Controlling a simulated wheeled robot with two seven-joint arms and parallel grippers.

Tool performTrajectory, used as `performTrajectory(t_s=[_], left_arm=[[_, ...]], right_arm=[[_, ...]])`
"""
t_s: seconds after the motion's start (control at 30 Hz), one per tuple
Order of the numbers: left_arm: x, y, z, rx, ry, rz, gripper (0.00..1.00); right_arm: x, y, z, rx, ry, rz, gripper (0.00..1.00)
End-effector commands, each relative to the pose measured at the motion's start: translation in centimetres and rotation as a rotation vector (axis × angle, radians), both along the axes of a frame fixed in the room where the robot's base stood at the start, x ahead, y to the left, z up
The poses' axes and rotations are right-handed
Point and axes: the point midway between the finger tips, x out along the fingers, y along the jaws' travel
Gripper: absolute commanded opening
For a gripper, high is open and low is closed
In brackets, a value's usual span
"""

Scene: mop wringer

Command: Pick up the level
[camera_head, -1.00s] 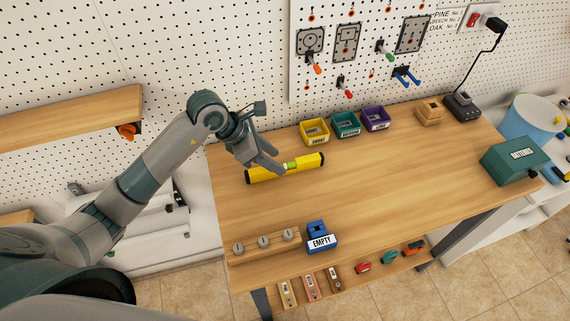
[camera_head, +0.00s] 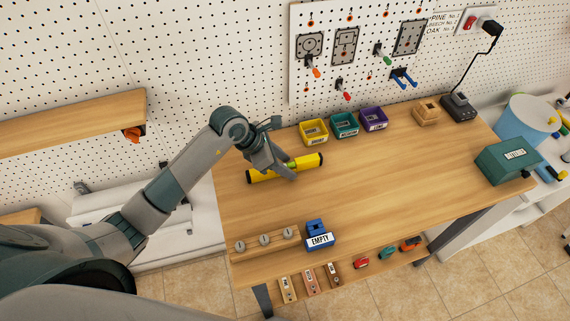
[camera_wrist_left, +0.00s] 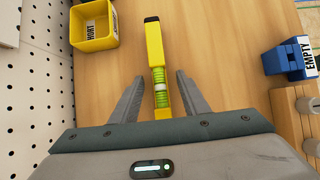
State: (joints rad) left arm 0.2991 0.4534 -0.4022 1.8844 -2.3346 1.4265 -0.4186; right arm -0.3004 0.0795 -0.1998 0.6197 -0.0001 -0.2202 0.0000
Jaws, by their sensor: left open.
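The level is a yellow bar with black ends and a green vial. In the head view the level (camera_head: 308,163) lies on the workbench (camera_head: 400,177), in front of the coloured bins. In the wrist view the level (camera_wrist_left: 155,50) runs up between the fingers, with its green vial near the fingertips. My left gripper (camera_head: 286,167) is open and over the middle of the level. In the wrist view the left gripper (camera_wrist_left: 159,84) has one finger on each side of the bar, with gaps showing. Part of the level is hidden by the gripper. My right gripper is out of view.
Yellow (camera_head: 313,139), teal (camera_head: 345,131) and purple (camera_head: 374,125) bins stand behind the level.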

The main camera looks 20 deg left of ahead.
Motion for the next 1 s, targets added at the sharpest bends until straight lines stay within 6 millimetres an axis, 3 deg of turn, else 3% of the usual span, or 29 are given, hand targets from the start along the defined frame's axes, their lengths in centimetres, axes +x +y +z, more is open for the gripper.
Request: performTrajectory(t_s=[0.43,0.6,0.63,1.0], left_arm=[[0.03,0.01,-0.07,0.0,-0.001,0.001,0.41],[0.03,0.02,-0.06,0.0,-0.001,0.001,0.03],[0.03,0.02,-0.06,0.0,-0.001,0.001,0.0],[0.08,0.02,0.15,0.0,-0.002,0.0,0.0]], right_arm=[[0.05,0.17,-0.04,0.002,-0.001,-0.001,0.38],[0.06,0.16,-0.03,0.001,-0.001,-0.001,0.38],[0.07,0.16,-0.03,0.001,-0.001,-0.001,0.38],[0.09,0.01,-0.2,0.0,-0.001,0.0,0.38]])
